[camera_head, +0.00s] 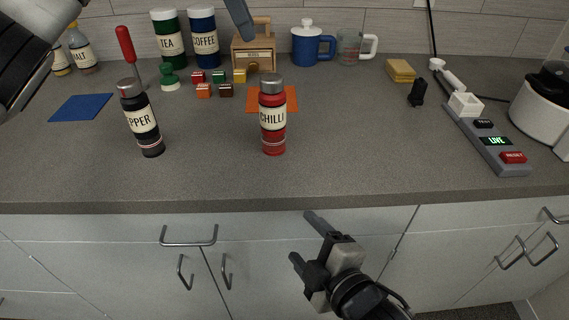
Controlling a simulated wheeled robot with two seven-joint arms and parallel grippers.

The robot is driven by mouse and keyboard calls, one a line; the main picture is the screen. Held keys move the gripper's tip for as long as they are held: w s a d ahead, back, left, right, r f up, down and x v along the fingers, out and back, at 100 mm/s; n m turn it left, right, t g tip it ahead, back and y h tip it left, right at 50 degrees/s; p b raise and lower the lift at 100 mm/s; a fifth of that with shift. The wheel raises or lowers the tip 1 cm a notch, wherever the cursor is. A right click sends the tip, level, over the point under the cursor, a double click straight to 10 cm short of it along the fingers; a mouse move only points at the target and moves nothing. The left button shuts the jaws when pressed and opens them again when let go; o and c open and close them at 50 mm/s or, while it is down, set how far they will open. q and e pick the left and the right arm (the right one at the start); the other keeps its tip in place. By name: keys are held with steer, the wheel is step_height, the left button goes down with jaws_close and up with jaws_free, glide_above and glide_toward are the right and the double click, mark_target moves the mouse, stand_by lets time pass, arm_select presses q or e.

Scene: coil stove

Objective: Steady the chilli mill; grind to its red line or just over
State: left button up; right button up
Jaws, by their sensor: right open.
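The chilli mill (273,139) stands upright on the grey counter, near the middle. It has a grey cap, a cream CHILLI label and a red body with thin pale lines near its base. My right gripper (306,239) is open and empty, in front of and below the counter's front edge, well apart from the mill. My left arm comes in at the upper left. A grey-blue piece (239,19) at the top edge may be a finger of my left gripper; the rest is out of frame. No gripper touches the mill. The fill level cannot be read.
A black pepper mill (141,120) stands to the left. An orange mat (287,97) lies just behind the chilli mill, with small coloured blocks behind left. The counter in front of the chilli mill is clear.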

steer(key=a+r+n+t+y, duration=0.15)
steer(key=a+r+n, duration=0.25)
steer(key=r+n, duration=0.45)
steer(key=a+r+n+t+y, duration=0.15)
steer(key=a+r+n, duration=0.3)
steer(key=n, duration=0.65)
steer(key=t+h, duration=0.2)
steer(key=h, duration=0.5)
glide_toward(271, 114)
step_height(271, 114, down, 3)
steer(key=s, duration=0.1)
steer(key=shift+w+d+r, duration=0.25)
steer(key=shift+w+d, duration=0.05)
steer(key=w, duration=0.5)
steer(key=w+a, duration=0.1)
steer(key=w, duration=0.4)
steer(key=w+a, duration=0.1)
steer(key=w, duration=0.4)
steer(key=shift+s, duration=0.1)
steer(key=c, duration=1.2)
steer(key=shift+o, duration=0.5)
steer(key=shift+f, duration=0.1)
